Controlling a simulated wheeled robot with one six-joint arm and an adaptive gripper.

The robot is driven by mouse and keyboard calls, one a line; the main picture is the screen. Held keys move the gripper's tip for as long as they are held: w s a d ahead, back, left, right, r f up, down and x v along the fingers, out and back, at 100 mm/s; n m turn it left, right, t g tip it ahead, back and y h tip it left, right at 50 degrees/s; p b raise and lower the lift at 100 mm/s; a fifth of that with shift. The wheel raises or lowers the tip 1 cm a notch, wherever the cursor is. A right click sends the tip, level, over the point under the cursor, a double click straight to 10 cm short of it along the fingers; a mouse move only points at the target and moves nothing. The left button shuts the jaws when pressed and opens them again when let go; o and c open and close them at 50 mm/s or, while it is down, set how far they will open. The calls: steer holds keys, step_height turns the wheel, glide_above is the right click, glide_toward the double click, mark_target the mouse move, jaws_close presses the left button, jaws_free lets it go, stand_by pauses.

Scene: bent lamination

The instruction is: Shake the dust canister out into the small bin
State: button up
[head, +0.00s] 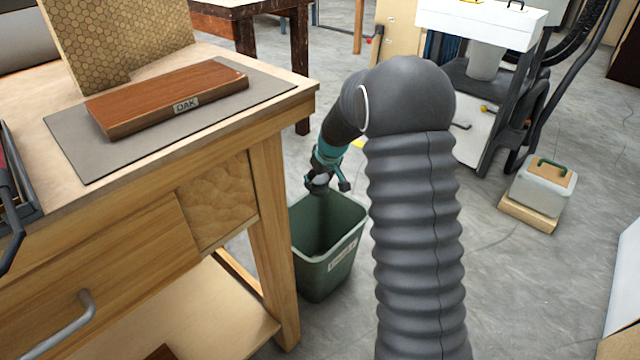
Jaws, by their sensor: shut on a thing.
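The small green bin (330,268) stands upright on the floor, just right of the workbench, with a white label on its front. Its inside is dark and its right side is partly hidden by my arm. My gripper (326,184), teal and black, points down over the back of the bin's opening. It is shut on a small pale grey thing (319,181), mostly hidden by the fingers. I cannot tell whether this is the dust canister. A pale box (540,194) with a wooden top and green handle sits on a wooden base at the right.
The workbench (290,98) fills the left, with an oak board (165,97) on a grey mat (72,147). A white-topped machine (484,22) with black hoses stands at the back right. Open concrete floor lies right of my arm.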

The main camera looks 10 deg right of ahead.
step_height(320, 180, up, 5)
steer(key=shift+w+f, duration=0.15)
step_height(320, 180, down, 5)
steer(key=shift+f, duration=0.1)
steer(key=shift+s+r, duration=0.2)
steer(key=shift+r, duration=0.2)
steer(key=shift+f, duration=0.15)
